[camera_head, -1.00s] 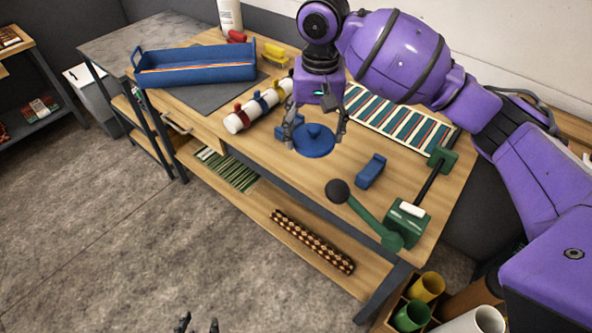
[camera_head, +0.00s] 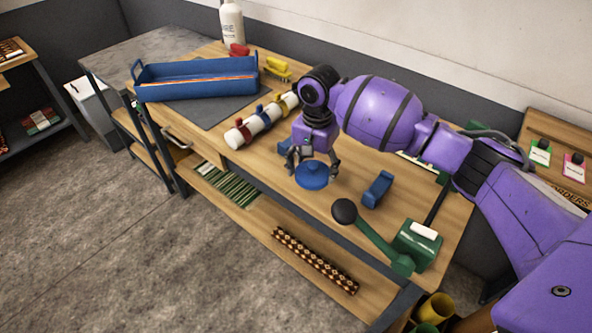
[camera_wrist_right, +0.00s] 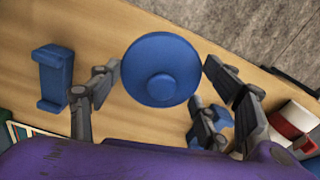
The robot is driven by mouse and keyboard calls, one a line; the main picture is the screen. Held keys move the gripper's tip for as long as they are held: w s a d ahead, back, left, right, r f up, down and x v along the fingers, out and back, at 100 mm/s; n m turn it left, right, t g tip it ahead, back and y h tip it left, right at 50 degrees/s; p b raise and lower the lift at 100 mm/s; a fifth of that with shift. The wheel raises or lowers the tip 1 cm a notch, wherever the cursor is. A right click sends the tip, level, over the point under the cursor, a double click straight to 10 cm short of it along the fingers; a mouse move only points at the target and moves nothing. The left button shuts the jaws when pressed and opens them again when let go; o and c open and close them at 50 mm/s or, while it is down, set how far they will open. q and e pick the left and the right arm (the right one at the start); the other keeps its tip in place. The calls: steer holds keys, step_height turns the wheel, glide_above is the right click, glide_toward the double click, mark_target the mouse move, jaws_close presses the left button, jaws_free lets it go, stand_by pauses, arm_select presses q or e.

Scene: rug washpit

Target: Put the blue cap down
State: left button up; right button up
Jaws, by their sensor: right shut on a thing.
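The blue cap (camera_head: 312,176) is a round disc with a small raised knob, near the front edge of the wooden workbench (camera_head: 335,205). My right gripper (camera_head: 313,166) is shut on it from above, with one finger on each side. In the right wrist view the cap (camera_wrist_right: 160,62) lies between the fingertips (camera_wrist_right: 162,70), knob toward the camera. I cannot tell whether the cap touches the bench top. My left gripper is not in view.
A blue bracket (camera_head: 378,189) and a green lever press (camera_head: 417,245) with a black knob stand right of the cap. A white roll with coloured clamps (camera_head: 262,120) and a blue tray (camera_head: 200,80) lie left. Bare wood shows around the cap.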

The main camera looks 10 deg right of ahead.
mark_target(313, 181)
step_height(313, 181, down, 5)
steer(key=shift+f, duration=0.1)
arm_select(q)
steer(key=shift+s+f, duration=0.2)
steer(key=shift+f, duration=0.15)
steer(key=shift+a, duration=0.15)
arm_select(e)
steer(key=shift+f, duration=0.1)
steer(key=o, duration=0.9)
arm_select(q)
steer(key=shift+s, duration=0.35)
arm_select(e)
steer(key=shift+o, duration=0.2)
